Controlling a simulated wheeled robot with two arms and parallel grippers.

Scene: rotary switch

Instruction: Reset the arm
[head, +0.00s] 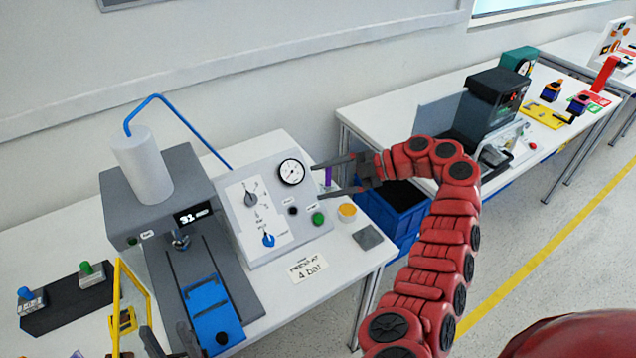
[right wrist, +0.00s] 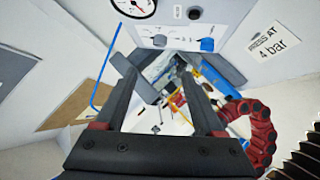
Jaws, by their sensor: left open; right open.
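The grey control panel (head: 235,222) stands on the white table. It carries a grey rotary switch (head: 250,199), a blue knob (head: 268,240), a round gauge (head: 291,172), a black button (head: 293,210) and a green button (head: 318,218). My right gripper (head: 338,179) is open beside the panel's right edge. My left gripper (head: 170,344) is open at the bottom edge, left of the blue fixture. Most of my left arm is out of view.
A press (head: 150,215) with a blue fixture (head: 208,300) stands left of the panel. A yellow frame (head: 143,290) rises near my left gripper. An orange-topped button (head: 347,211) and a grey plate (head: 368,238) sit right of the panel. A blue crate (head: 405,222) is beyond the table edge.

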